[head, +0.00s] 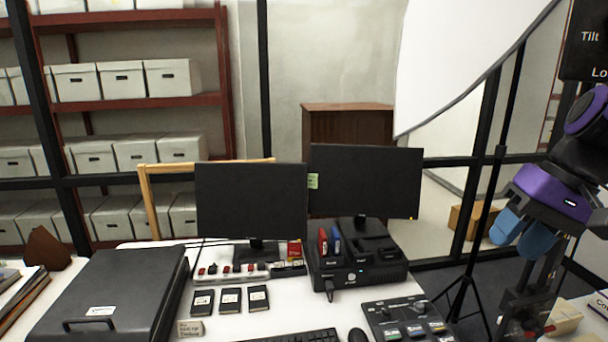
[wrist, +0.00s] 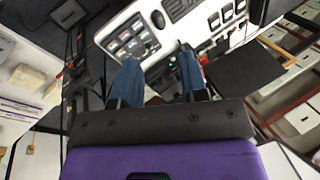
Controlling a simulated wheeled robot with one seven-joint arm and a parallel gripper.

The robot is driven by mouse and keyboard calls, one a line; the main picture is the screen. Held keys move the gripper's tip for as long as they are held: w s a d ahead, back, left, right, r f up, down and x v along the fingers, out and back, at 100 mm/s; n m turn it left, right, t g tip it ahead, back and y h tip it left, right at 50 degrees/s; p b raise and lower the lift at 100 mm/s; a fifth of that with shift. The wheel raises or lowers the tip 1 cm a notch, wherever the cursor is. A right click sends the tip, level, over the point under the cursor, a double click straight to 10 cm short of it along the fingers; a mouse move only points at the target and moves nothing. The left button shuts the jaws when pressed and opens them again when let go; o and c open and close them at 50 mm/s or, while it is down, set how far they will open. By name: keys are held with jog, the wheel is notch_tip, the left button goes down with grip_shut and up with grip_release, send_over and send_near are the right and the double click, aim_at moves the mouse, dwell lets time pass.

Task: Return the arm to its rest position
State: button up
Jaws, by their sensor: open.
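My gripper (head: 521,233) is at the right of the head view, raised and folded close to my purple and black arm, to the right of the desk. Its two blue fingers hang apart with nothing between them. In the wrist view, my gripper (wrist: 158,80) shows the blue fingers spread, with the desk in the background beyond them. No object is held. Part of my arm is cut off by the right edge of the head view.
The white desk (head: 230,324) holds a black case (head: 105,300), three black drives (head: 230,299), a dock (head: 358,275), a control panel (head: 408,318) and two monitors (head: 250,200). A tripod stand (head: 490,200) stands behind my gripper. Shelves of grey boxes (head: 122,80) line the back left.

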jog(key=s+a+r+n+t+h, duration=0.2)
jog(key=s+r+t+h, duration=0.1)
jog(key=s+t+h, duration=0.1)
jog(key=shift+s+r+n, duration=0.2)
jog(key=shift+s+n, duration=0.1)
jog(key=shift+s, duration=0.1)
dwell(2.1)
